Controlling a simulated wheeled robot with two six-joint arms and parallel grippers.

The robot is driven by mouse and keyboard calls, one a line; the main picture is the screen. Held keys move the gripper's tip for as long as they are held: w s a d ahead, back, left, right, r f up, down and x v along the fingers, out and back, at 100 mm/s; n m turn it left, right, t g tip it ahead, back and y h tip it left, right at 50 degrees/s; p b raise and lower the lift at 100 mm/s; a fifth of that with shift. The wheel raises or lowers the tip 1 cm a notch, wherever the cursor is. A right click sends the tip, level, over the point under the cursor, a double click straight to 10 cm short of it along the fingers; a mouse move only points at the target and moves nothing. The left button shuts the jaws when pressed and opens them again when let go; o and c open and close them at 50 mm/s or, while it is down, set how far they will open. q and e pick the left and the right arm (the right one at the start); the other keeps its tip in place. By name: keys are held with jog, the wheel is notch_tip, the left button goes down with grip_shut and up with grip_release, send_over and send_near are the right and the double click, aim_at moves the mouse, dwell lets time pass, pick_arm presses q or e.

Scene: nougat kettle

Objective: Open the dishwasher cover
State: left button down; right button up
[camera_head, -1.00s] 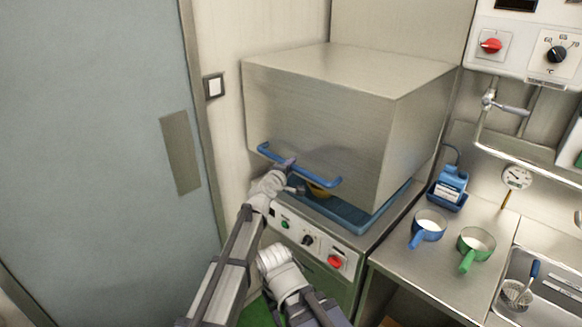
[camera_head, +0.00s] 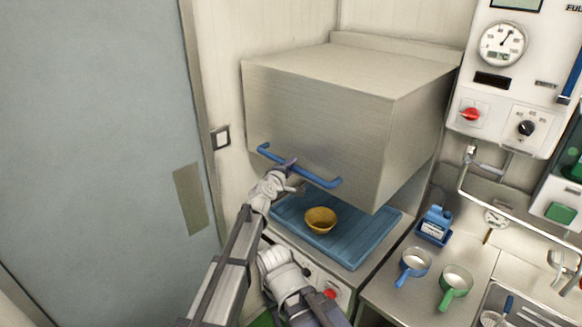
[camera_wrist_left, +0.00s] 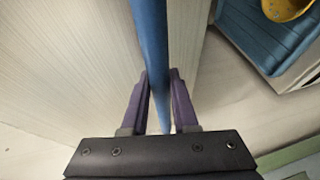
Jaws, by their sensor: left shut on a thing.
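The dishwasher cover (camera_head: 330,110) is a large brushed-metal box, raised well above the blue rack tray (camera_head: 350,244). A blue bar handle (camera_head: 325,181) runs along its lower front edge. My left gripper (camera_head: 290,170) is shut on this handle near its middle. In the left wrist view the purple fingers (camera_wrist_left: 160,100) stand on both sides of the blue handle (camera_wrist_left: 151,45). A yellow bowl (camera_head: 320,220) sits on the tray under the cover. My right gripper cannot be made out in these frames.
A control panel with a red knob (camera_head: 330,294) is on the machine's front below the tray. A blue pan (camera_head: 415,263) and a green pan (camera_head: 456,281) stand on the counter at right, beside a blue bottle holder (camera_head: 435,226). A grey door (camera_head: 90,130) is at left.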

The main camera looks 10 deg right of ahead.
dwell(0.3)
pick_arm(q)
jog(key=c, duration=0.7)
grip_release()
jog(key=shift+s, duration=0.1)
jog(key=p+v, duration=0.1)
jog(key=v, duration=0.6)
jog(key=shift+s+a+r, duration=0.1)
jog(key=shift+s+a, duration=0.1)
jog(key=shift+s, duration=0.1)
